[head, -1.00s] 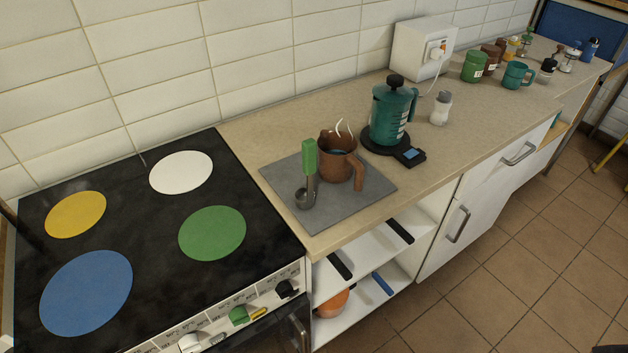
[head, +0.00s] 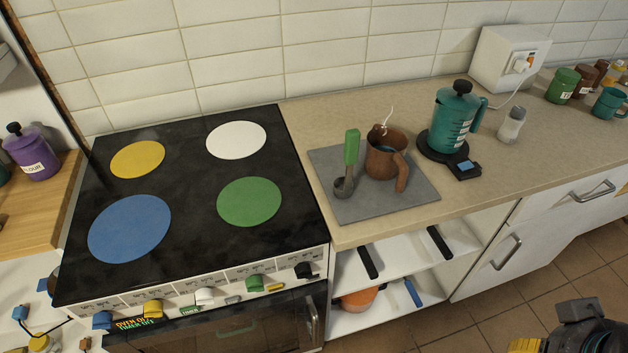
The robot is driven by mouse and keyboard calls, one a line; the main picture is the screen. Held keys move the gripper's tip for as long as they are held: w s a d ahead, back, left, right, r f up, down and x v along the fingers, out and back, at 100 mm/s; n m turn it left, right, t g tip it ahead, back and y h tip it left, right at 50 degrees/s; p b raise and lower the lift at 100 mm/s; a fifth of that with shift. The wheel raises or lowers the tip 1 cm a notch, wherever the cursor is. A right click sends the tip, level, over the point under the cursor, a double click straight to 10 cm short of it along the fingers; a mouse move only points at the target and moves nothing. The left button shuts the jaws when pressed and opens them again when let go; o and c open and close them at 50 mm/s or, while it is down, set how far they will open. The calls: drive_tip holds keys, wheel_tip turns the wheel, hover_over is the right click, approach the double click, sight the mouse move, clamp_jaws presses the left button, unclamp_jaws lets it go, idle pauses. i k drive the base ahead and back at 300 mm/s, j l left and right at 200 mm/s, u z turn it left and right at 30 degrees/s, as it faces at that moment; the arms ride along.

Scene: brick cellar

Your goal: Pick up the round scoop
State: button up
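The round scoop (head: 347,165) has a green handle and a small round metal bowl (head: 344,187). It stands nearly upright, handle up, at the left part of a grey mat (head: 377,210) on the counter. A brown jug (head: 384,160) with a handle is just right of it on the same mat, with white wisps above it. A black and yellow part, probably of my arm, shows at the bottom right, far from the scoop. My gripper's fingers are not visible.
A black stove top (head: 190,218) with coloured discs lies left of the mat. Open shelves (head: 400,258) are below the counter. Bare counter lies behind the mat.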

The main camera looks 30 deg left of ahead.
sight(343, 186)
drive_tip(key=i+u, duration=0.1)
drive_tip(key=u, duration=0.85)
drive_tip(key=i+l+u, duration=0.15)
drive_tip(key=u, duration=0.35)
drive_tip(key=l+u, duration=0.1)
drive_tip(key=u, duration=0.4)
drive_tip(key=i+l+u, duration=0.1)
drive_tip(key=u, duration=0.4)
drive_tip(key=l+u, duration=0.15)
drive_tip(key=u, duration=0.3)
drive_tip(key=l+u, duration=0.1)
drive_tip(key=u, duration=0.4)
drive_tip(key=l+u, duration=0.15)
drive_tip(key=u, duration=0.35)
